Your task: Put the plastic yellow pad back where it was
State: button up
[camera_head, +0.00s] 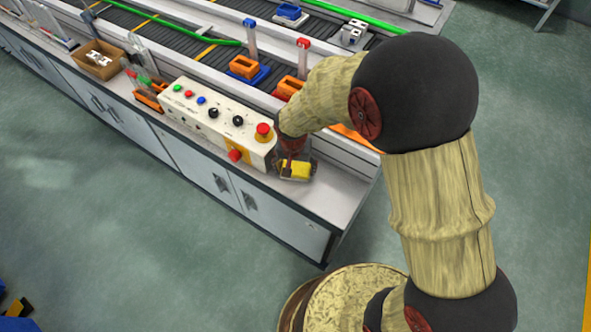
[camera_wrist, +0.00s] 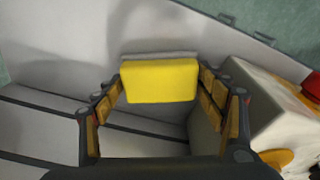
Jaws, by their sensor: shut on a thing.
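The yellow pad (camera_head: 298,171) is a small yellow block at the right end of the workbench, beside the white control box. It also shows in the wrist view (camera_wrist: 160,82), between my fingertips, with a thin grey strip along its far edge. My gripper (camera_head: 292,163) reaches down to the pad, and its fingers (camera_wrist: 160,76) are shut on the pad's left and right sides. I cannot tell whether the pad touches the bench top. My arm hides part of the area behind the gripper.
The control box (camera_head: 205,118) stands just left of my gripper, with a red emergency button (camera_head: 264,130) on top and a red knob (camera_head: 235,155) in front. A bare stretch of bench top (camera_head: 335,200) lies to the right. Conveyors with orange parts (camera_head: 243,67) run behind.

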aim_at(294, 173)
jog(key=shift+r, duration=0.1)
jog(key=shift+f, duration=0.2)
jog(key=o, duration=0.8)
jog(key=shift+o, duration=0.2)
jog(key=shift+r, duration=0.1)
notch_tip(294, 173, up, 12)
jog(key=s+p, duration=0.1)
jog(key=p, duration=0.3)
jog(key=shift+s+a+p, duration=0.25)
jog(key=shift+s+p, duration=0.05)
jog(key=shift+p, duration=0.1)
